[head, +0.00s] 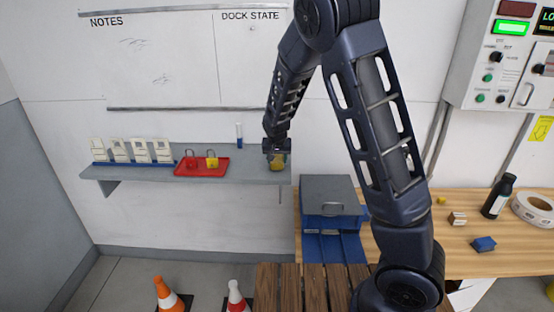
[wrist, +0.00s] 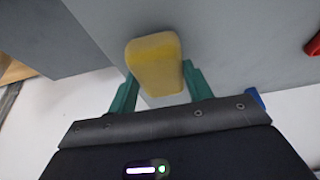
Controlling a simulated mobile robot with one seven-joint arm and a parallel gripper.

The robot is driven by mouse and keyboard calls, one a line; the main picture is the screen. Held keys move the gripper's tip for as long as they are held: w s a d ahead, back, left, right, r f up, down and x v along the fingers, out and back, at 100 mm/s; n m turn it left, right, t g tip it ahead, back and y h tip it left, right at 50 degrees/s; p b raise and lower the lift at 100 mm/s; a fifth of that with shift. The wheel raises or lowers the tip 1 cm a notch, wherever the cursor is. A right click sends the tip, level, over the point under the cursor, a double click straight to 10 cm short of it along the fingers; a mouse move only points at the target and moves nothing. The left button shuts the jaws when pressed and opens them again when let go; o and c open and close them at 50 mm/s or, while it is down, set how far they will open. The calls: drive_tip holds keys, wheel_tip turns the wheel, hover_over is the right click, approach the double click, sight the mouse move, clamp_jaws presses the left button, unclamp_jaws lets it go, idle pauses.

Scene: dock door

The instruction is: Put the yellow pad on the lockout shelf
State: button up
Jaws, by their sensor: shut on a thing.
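A yellow pad (wrist: 155,65), a rounded block, is held between the green fingers of my gripper (wrist: 160,95) in the wrist view. In the head view my gripper (head: 277,158) points down at the right end of the grey lockout shelf (head: 130,174). Part of the pad (head: 282,162) shows there between the fingers. In the wrist view the grey shelf surface (wrist: 235,40) lies behind the pad. I cannot tell whether the pad touches the shelf.
On the shelf, a red tray (head: 188,173) holds a red and a yellow padlock, left of my gripper. Several cream tags (head: 120,151) stand further left. A blue-and-white marker (head: 239,136) stands near the wall. A grey-lidded blue box (head: 332,194) stands below right on the wooden bench.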

drive_tip(key=o, duration=0.9)
drive_tip(key=shift+f, duration=0.1)
drive_tip(key=shift+o, duration=0.2)
